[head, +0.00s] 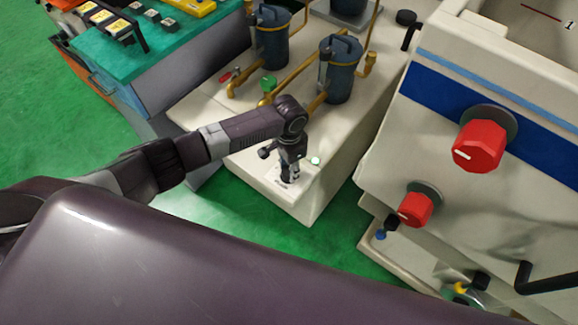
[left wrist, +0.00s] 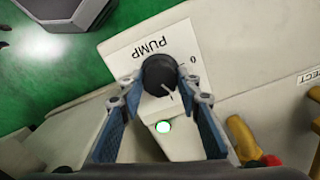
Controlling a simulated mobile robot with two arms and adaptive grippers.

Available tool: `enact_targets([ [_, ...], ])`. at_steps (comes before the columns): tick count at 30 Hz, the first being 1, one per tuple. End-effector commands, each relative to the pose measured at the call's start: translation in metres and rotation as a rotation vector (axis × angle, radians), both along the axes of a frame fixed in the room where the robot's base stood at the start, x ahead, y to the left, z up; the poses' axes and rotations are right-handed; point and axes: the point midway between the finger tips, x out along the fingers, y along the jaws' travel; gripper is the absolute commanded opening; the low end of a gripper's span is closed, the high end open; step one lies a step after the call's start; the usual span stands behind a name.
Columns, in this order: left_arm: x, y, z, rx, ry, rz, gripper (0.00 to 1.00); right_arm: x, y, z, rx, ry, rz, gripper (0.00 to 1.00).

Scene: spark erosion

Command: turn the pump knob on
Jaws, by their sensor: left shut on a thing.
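The black round pump knob (left wrist: 157,72) sits on a white plate (left wrist: 128,52) lettered PUMP, upside down in the left wrist view. A 0 is printed beside the knob, and its pale pointer line points down and right, away from the 0. My left gripper (left wrist: 160,84) has its fingers on both sides of the knob and is shut on it. In the head view my left gripper (head: 289,174) points down onto the white cabinet top and hides the knob. A small lamp (left wrist: 163,127) glows green-white beside the plate; it also shows in the head view (head: 315,160).
Blue-grey filter canisters (head: 341,70) and brass pipes stand on the white cabinet (head: 312,205) behind the gripper. A white machine with two red knobs (head: 480,146) is at the right. A toolbench (head: 150,60) is at the upper left. Green floor shows between.

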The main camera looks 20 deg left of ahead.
Motion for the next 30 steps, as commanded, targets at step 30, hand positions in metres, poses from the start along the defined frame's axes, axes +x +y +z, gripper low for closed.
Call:
enact_targets([
  [30, 0.0012, -0.0003, 0.0008, -0.002, -0.003, -0.443, 0.07, -0.0005, -0.0020, 0.0099, -0.002, 0.001, 0.002, 0.40],
])
